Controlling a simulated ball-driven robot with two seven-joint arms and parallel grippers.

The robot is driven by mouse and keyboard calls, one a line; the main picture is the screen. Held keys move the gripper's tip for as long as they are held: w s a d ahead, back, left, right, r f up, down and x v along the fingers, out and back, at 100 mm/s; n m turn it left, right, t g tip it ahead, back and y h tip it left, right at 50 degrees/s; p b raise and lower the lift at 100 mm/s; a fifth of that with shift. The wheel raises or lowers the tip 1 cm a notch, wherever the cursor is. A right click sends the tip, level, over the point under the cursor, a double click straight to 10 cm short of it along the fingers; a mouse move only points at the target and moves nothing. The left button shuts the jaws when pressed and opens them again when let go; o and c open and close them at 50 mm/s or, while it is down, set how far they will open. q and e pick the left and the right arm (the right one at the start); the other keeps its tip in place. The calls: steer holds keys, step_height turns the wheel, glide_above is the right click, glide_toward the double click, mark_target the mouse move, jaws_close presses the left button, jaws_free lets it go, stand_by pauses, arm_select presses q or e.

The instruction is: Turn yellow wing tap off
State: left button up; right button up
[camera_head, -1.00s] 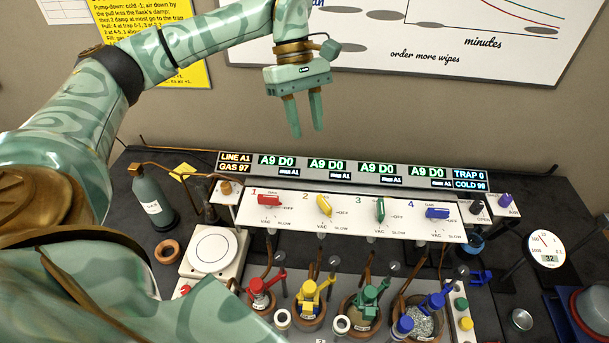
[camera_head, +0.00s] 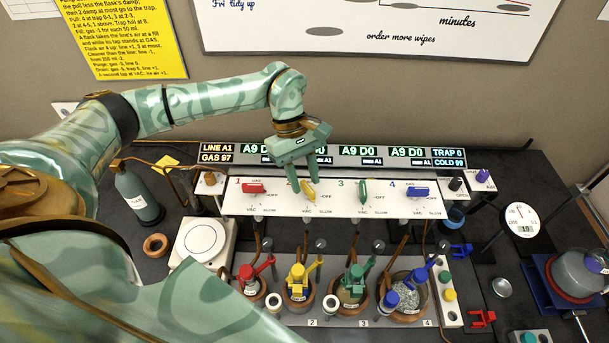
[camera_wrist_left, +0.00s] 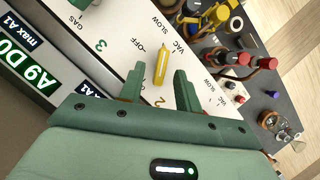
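The yellow wing tap (camera_head: 309,193) sits on the white sloped panel (camera_head: 330,207), beside the number 2. In the left wrist view the yellow wing tap (camera_wrist_left: 162,66) is seen from above, its narrow end pointing between the OFF and VAC marks, toward SLOW. My left gripper (camera_head: 306,185) is right at the tap, pointing down, its fingers partly covering it in the head view. In the left wrist view my left gripper (camera_wrist_left: 160,72) is open, one finger on each side of the tap, with gaps showing. My right gripper is in neither view.
A red tap (camera_head: 254,188) stands left of the yellow one; a green tap (camera_head: 363,191) and a blue tap (camera_head: 415,191) stand right. A display strip (camera_head: 345,155) runs behind the panel. Flasks with coloured clamps, such as the yellow one (camera_head: 298,279), stand in front.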

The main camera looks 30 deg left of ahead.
arm_select(q)
steer(key=shift+d+f, duration=0.15)
steer(key=shift+f, duration=0.25)
jaws_close()
steer(key=shift+n, duration=0.3)
steer(key=n, duration=0.1)
steer(key=n+t+b, duration=0.1)
steer(key=n, duration=0.1)
steer(key=n+t, duration=0.1)
steer(key=n, duration=0.1)
steer(key=shift+s, duration=0.3)
steer(key=n+t+b, duration=0.2)
steer(key=n, duration=0.3)
steer(key=shift+s, duration=0.2)
steer(key=shift+r+n, duration=0.1)
steer(key=shift+n, duration=0.2)
